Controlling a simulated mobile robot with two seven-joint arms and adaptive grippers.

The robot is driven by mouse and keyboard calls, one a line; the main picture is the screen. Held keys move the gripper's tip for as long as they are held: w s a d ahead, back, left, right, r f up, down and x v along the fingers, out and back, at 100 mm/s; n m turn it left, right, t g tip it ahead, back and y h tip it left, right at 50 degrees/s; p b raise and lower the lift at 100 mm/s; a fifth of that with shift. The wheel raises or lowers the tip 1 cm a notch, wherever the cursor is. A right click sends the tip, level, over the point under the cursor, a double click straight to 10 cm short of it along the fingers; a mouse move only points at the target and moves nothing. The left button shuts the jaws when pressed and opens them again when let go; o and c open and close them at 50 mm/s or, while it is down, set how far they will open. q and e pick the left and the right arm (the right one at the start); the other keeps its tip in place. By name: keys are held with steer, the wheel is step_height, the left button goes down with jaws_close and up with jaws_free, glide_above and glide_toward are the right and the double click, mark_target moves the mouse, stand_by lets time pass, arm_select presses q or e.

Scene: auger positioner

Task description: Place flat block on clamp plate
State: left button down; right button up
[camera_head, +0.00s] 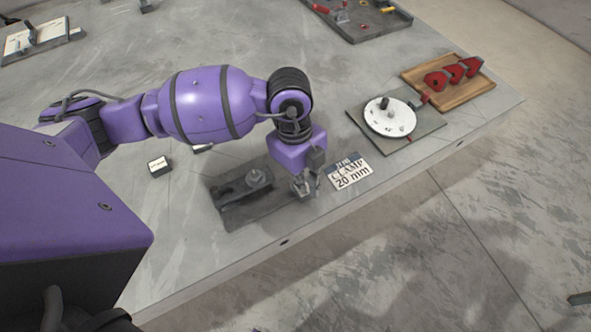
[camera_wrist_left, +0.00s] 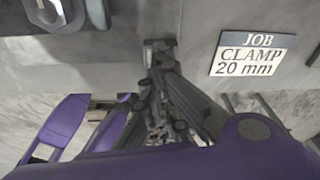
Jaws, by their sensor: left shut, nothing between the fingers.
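The dark clamp plate (camera_head: 233,213) lies near the table's front edge, with a clamp and a round nut-like part on it. My left gripper (camera_head: 303,188) is shut and empty, pointing down at the plate's right end; I cannot tell whether it touches. Its closed fingers show in the left wrist view (camera_wrist_left: 160,52). A small block with a pale top (camera_head: 158,166) sits left of the plate. Another pale piece (camera_head: 202,148) is partly hidden behind my left arm. I cannot tell which is the flat block. My right gripper is out of view.
A card reading "JOB CLAMP 20 mm" (camera_head: 350,172) lies right of the gripper. Farther right are a white round dial on a dark plate (camera_head: 418,128) and a wooden tray (camera_head: 451,97) with red parts. A dark tray (camera_head: 357,35) stands at the back.

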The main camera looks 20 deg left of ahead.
arm_select(q)
steer(key=shift+s+f, duration=0.1)
steer(key=shift+f, duration=0.25)
